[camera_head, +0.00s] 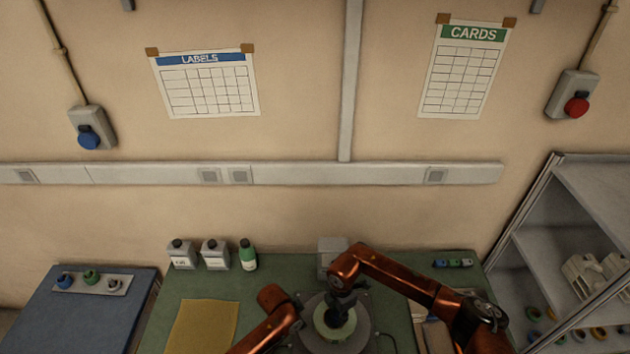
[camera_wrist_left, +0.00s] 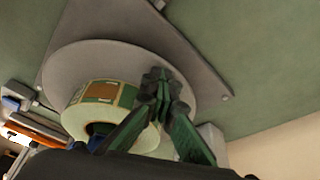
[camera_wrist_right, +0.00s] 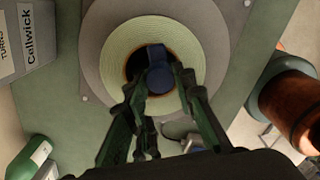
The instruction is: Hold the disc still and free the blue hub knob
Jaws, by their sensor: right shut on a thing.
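The grey disc (camera_head: 364,334) lies flat on the green bench, with a pale green label roll (camera_head: 345,330) on it. The roll also shows in the left wrist view (camera_wrist_left: 75,118). In the right wrist view the blue hub knob (camera_wrist_right: 158,76) stands in the middle of the roll (camera_wrist_right: 115,55). My right gripper (camera_wrist_right: 164,92) reaches down over the hub, shut on the blue knob, with one finger on each side. My left gripper (camera_wrist_left: 160,78) has its fingertips together over the disc (camera_wrist_left: 60,70), beside the roll; contact with the disc is unclear.
Two white bottles (camera_head: 215,254) and a green bottle (camera_head: 248,255) stand at the back left of the bench. A yellow mat (camera_head: 203,328) lies at left. A grey box (camera_head: 331,250) stands behind the disc. A shelf (camera_head: 520,245) is at right, a blue side table (camera_head: 60,325) at left.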

